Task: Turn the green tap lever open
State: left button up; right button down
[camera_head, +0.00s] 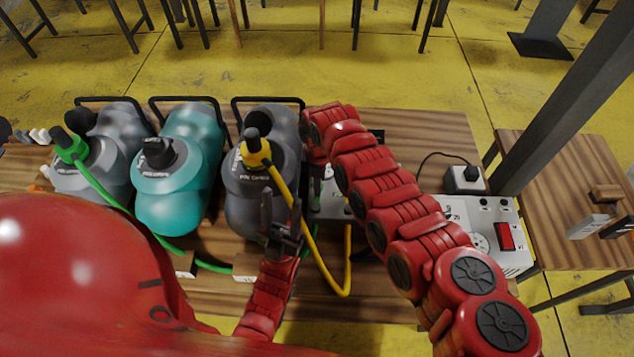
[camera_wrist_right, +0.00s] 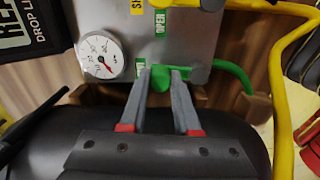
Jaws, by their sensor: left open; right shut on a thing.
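The green tap lever (camera_wrist_right: 160,80) is on a grey metal panel (camera_wrist_right: 205,35) in the right wrist view, beside green labels reading OPEN. My right gripper (camera_wrist_right: 161,74) has its two grey fingers on either side of the lever, shut on it. In the head view the panel (camera_head: 330,202) shows only in part behind my red right arm, which hides the right gripper and the lever.
A round pressure gauge (camera_wrist_right: 101,57) sits left of the lever. A yellow hose (camera_head: 343,275) loops close to my left gripper. A control box (camera_head: 505,235) with a red switch stands right.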

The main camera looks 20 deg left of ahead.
jog(key=d+m, duration=0.1)
jog(key=m, duration=0.1)
jog(key=m+p, duration=0.1)
jog(key=m, duration=0.1)
jog(key=shift+d+r, duration=0.1)
jog(key=shift+d, duration=0.3)
jog(key=shift+s+d+m, duration=0.1)
jog(key=shift+d+m, duration=0.35)
jog(key=shift+m, duration=0.55)
jog(key=shift+s+d+m, duration=0.2)
jog(key=shift+d+m, duration=0.3)
jog(key=shift+m, duration=0.7)
jog(key=shift+s+d+m+b, duration=0.2)
jog(key=shift+d+m+b, duration=0.1)
jog(key=shift+m, duration=0.4)
jog(key=shift+s+d+m+b, duration=0.2)
jog(key=shift+d+m+b, duration=0.05)
jog(key=shift+m, duration=0.45)
jog(key=c, duration=0.6)
grip_release()
jog(key=shift+c, duration=0.2)
